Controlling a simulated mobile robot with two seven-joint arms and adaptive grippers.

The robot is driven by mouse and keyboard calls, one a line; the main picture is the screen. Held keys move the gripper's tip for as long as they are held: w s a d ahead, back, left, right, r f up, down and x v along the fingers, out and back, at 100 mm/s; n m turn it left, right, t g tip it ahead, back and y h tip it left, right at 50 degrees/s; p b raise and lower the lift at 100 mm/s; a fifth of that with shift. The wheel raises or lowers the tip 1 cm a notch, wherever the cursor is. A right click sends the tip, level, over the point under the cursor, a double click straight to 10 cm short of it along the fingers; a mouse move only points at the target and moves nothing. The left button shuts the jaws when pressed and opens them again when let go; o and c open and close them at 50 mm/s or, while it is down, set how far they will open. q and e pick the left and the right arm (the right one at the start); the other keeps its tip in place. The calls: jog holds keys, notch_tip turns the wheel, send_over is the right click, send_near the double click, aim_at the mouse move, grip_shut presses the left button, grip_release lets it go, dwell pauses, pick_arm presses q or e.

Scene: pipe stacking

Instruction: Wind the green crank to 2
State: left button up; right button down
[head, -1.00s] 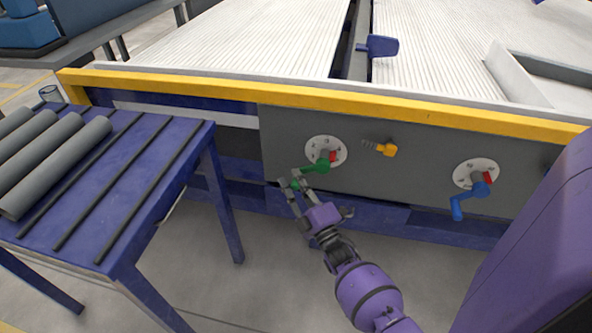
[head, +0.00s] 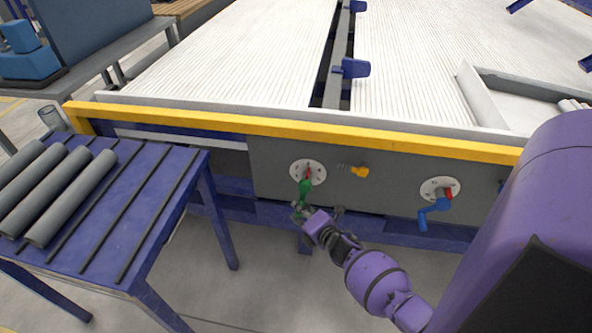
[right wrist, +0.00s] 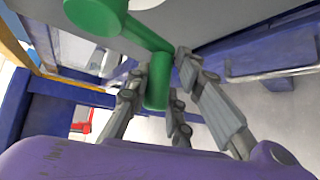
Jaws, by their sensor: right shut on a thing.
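The green crank (head: 305,188) sits on a white round dial (head: 317,178) on the grey front panel. Its arm hangs almost straight down from the hub. A red pointer (head: 308,168) shows at the dial; the marks are too small to read. My right gripper (head: 298,212) is shut on the crank's handle at the lower end of the arm. In the right wrist view the green handle (right wrist: 158,82) stands between the grey fingers, with the crank's hub end at the upper left. My left gripper is not in view.
A yellow knob (head: 360,171) and a blue crank (head: 434,208) with its own dial are on the same grey panel (head: 270,160) to the right. A blue table (head: 150,200) with several grey pipes (head: 70,197) stands at the left. A yellow rail (head: 240,124) runs above the panel.

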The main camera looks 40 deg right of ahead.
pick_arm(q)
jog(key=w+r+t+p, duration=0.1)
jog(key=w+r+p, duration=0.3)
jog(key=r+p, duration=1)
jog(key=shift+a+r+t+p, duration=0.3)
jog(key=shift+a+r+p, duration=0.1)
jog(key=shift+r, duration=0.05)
pick_arm(e)
jog(key=s+d+r+n+g+h, duration=0.4)
jog(key=n+g+h, duration=0.1)
jog(key=g, duration=0.3)
jog(key=shift+s+d+r+n, duration=0.15)
jog(key=shift+s+d+n, duration=0.1)
jog(key=shift+s+n, duration=0.25)
jog(key=shift+g+h, duration=0.3)
jog(key=shift+g, duration=0.1)
jog(key=c, duration=1.6)
grip_release()
jog(key=shift+a, duration=0.1)
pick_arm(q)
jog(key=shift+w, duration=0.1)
pick_arm(e)
jog(key=shift+f, duration=0.2)
jog(key=shift+s, duration=0.2)
